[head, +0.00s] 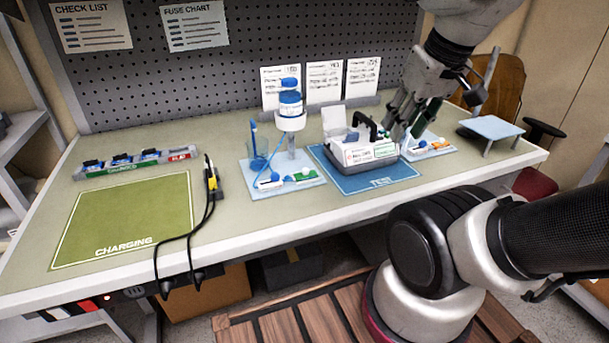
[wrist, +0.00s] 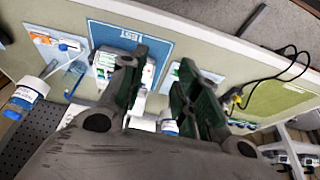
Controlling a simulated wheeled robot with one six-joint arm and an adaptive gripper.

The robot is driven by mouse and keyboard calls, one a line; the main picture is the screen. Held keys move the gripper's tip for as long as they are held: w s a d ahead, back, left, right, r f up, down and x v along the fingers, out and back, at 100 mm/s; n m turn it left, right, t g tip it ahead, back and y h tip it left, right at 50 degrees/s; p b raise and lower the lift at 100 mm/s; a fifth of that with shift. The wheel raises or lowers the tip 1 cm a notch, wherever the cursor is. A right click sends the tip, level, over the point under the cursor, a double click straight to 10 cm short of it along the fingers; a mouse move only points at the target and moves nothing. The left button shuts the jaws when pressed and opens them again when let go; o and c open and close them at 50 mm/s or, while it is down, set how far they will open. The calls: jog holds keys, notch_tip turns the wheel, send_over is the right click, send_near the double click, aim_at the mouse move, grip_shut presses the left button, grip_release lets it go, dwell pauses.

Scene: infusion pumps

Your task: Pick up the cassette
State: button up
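My gripper (head: 412,118) hangs above the right part of the bench, over the right side of the pump. Its two fingers are apart in the wrist view (wrist: 158,85), with nothing seen held between them. A white pump (head: 370,153) with a dark handle stands on the blue TEST mat (head: 385,181). A small white piece on the right light-blue tray (head: 437,151) looks like a cassette. The fingers partly hide the pump.
A bottle stand (head: 290,108) rises from another light-blue tray left of the pump. A second bottle (wrist: 27,93) shows at the left in the wrist view. Black cables (head: 210,185) cross the front edge. The green CHARGING mat (head: 125,218) is bare.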

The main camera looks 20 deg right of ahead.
jog(key=shift+o, duration=0.2)
jog(key=shift+o, duration=0.9)
jog(key=shift+a, duration=0.1)
jog(key=n+g, duration=0.4)
jog(key=n, duration=1.2)
send_over(306, 169)
notch_tip(306, 169, down, 12)
jog(key=shift+a+r, duration=0.15)
jog(key=shift+w+n, duration=0.15)
jog(key=shift+n, duration=0.65)
jog(key=shift+f, duration=0.25)
notch_tip(306, 169, down, 7)
jog(key=shift+f, duration=0.15)
grip_shut()
